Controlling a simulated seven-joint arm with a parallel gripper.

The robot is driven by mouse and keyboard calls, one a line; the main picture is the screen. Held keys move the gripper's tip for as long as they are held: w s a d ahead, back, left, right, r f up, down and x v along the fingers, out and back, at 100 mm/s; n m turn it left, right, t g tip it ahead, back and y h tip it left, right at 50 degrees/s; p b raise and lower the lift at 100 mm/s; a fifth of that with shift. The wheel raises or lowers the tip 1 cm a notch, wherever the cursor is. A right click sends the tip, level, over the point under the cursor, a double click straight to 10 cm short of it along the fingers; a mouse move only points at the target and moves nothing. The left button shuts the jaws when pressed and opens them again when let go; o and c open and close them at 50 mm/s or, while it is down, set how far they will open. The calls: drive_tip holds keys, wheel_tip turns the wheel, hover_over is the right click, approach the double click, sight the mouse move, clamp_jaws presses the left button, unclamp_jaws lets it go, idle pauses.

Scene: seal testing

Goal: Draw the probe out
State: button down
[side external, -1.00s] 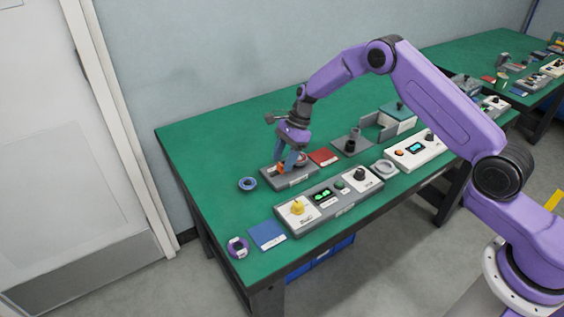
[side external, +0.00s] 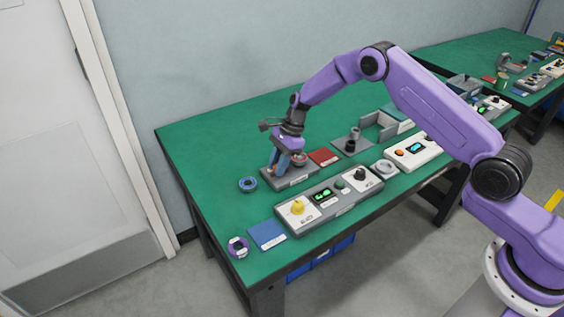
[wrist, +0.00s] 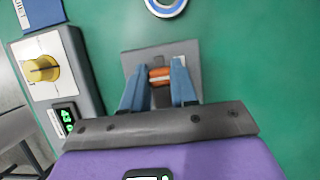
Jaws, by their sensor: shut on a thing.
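An orange piece, which looks like the probe (wrist: 159,73), shows between my blue fingers in the wrist view. My gripper (wrist: 158,88) is shut on it. The grey block (wrist: 189,51) lies directly under the fingers, with a dark slot beside the orange piece. In the side external view my gripper (side external: 279,168) is low over the same grey block (side external: 297,180), and the fingers hide the orange piece. A reddish round part (side external: 298,159) sits at the block's right. I cannot tell how deep the probe sits in the block.
A control panel (side external: 325,212) with a yellow knob (side external: 297,207) stands in front of the block. A blue ring (side external: 248,184) lies left of the block, a red pad (side external: 323,156) right of it. A grey stand (side external: 350,146) is farther right. The table's back left is clear.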

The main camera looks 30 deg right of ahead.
drive_tip(key=shift+a, duration=0.65)
drive_tip(key=c, duration=0.9)
unclamp_jaws()
drive_tip(key=shift+d+r, duration=0.1)
drive_tip(key=shift+d+r, duration=0.15)
drive_tip(key=shift+r, duration=0.15)
drive_tip(key=v, duration=1.6)
drive_tip(key=shift+d+r, duration=0.15)
drive_tip(key=shift+r, duration=0.15)
